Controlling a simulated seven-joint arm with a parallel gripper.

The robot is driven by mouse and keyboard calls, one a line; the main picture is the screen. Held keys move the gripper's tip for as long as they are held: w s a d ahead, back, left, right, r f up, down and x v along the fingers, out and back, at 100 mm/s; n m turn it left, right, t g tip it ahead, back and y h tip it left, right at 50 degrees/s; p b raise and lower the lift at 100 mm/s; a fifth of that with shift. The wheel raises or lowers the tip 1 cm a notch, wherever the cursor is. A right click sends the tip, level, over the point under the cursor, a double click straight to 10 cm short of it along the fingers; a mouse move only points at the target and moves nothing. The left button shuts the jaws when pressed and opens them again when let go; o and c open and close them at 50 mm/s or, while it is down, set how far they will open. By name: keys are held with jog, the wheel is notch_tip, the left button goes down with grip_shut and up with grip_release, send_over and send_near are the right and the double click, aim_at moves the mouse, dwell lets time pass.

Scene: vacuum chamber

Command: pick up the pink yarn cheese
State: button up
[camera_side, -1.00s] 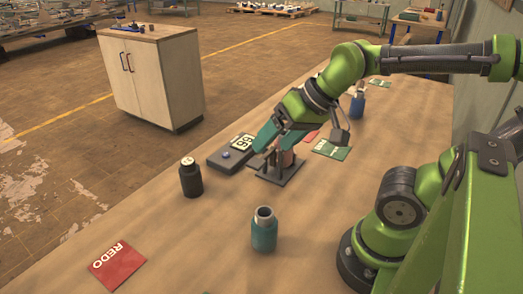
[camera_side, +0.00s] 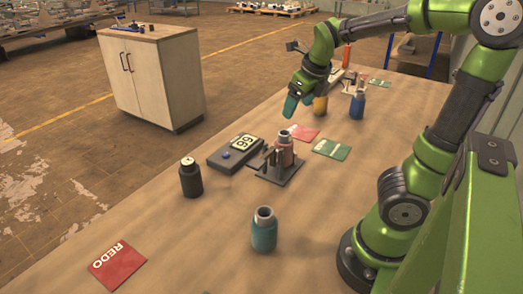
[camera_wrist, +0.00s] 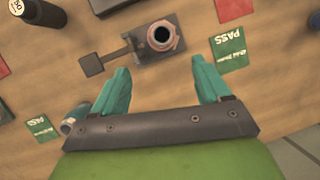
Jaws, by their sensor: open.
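The pink cylinder (camera_side: 285,153), with a dark hole in its top, stands upright in a small dark fixture (camera_side: 270,177) on the table. In the wrist view the pink cylinder (camera_wrist: 161,36) is seen from above, beyond my fingertips and roughly centred between them. My gripper (camera_side: 291,106) is above and behind the fixture in the side view, apart from the cylinder. Its two teal fingers are spread with nothing between them, as the wrist view also shows (camera_wrist: 162,78).
A dark box with a number display (camera_side: 236,153) sits left of the fixture. A black bottle (camera_side: 191,178), a teal bottle (camera_side: 264,232), a yellow bottle (camera_side: 320,104) and a blue bottle (camera_side: 357,104) stand around. Green cards (camera_side: 332,149) and a red REDO card (camera_side: 117,265) lie flat.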

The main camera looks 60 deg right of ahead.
aim_at(283, 141)
jog(key=w+d+f+m, duration=0.1)
jog(key=w+f, duration=0.1)
jog(key=f, duration=0.3)
jog(key=w+d+f+m, duration=0.1)
jog(key=w+f, duration=0.1)
jog(key=f, duration=0.3)
jog(key=w+d+f, duration=0.1)
jog(key=f, duration=0.4)
jog(key=shift+w+f+m, duration=0.25)
jog(key=shift+w+m, duration=0.15)
jog(key=c, duration=0.9)
jog(key=shift+r, duration=0.1)
